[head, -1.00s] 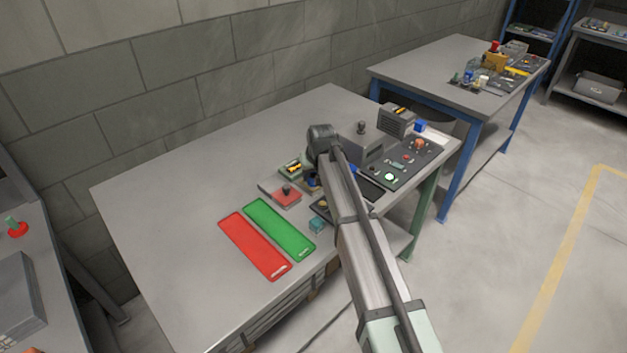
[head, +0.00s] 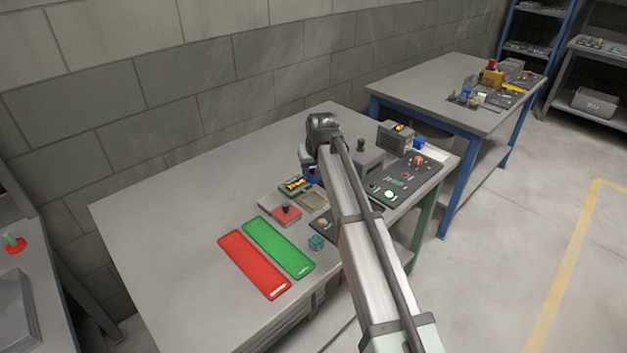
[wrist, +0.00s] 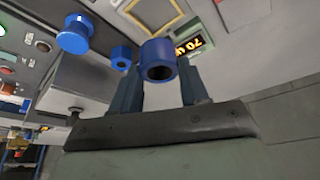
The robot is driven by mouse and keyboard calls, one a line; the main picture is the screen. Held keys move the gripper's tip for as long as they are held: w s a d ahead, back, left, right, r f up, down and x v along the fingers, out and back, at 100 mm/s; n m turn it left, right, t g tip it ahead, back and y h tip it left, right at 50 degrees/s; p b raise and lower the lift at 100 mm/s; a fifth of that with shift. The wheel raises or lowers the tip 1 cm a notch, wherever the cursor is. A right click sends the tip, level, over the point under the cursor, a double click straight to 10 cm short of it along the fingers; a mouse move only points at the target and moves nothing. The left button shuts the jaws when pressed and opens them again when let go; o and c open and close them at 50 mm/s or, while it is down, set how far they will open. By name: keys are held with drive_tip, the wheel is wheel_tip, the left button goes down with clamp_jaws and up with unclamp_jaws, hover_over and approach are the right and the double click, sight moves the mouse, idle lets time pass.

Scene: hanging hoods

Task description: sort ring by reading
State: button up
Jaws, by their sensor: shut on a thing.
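My gripper (wrist: 158,78) is shut on a blue ring (wrist: 158,56), a short hollow cylinder held between the fingertips. In the head view my gripper (head: 308,168) is partly hidden by my arm, above the table's back middle. A small instrument with a yellow-orange lit display (head: 296,185) stands below it. The display (wrist: 189,45) also shows in the wrist view, turned over; its first digits look like 70, the rest is unclear. A green strip (head: 278,247) and a red strip (head: 254,264) lie side by side and look empty except for small pale labels.
A gold-edged square (head: 313,199), a red block with a dark knob (head: 286,213) and a teal cube (head: 316,242) sit nearby. A grey control panel (head: 408,178) is at right. Other blue parts (wrist: 75,36) show in the wrist view. The table's left side (head: 165,210) is clear.

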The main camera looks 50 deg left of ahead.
drive_tip(key=shift+s+a+r, duration=0.15)
drive_tip(key=shift+s+r, duration=0.05)
drive_tip(key=shift+r, duration=0.3)
drive_tip(key=s+a+f+n, duration=0.1)
drive_tip(key=s, duration=0.9)
drive_tip(key=s+f+n+g, duration=0.1)
drive_tip(key=s, duration=0.9)
drive_tip(key=shift+a+n+y, duration=0.3)
drive_tip(key=shift+a+n, duration=0.05)
drive_tip(key=shift+n, duration=0.05)
drive_tip(key=shift+f, duration=3.25)
drive_tip(key=shift+f, duration=0.5)
drive_tip(key=o, duration=1.2)
drive_tip(key=shift+o, duration=0.2)
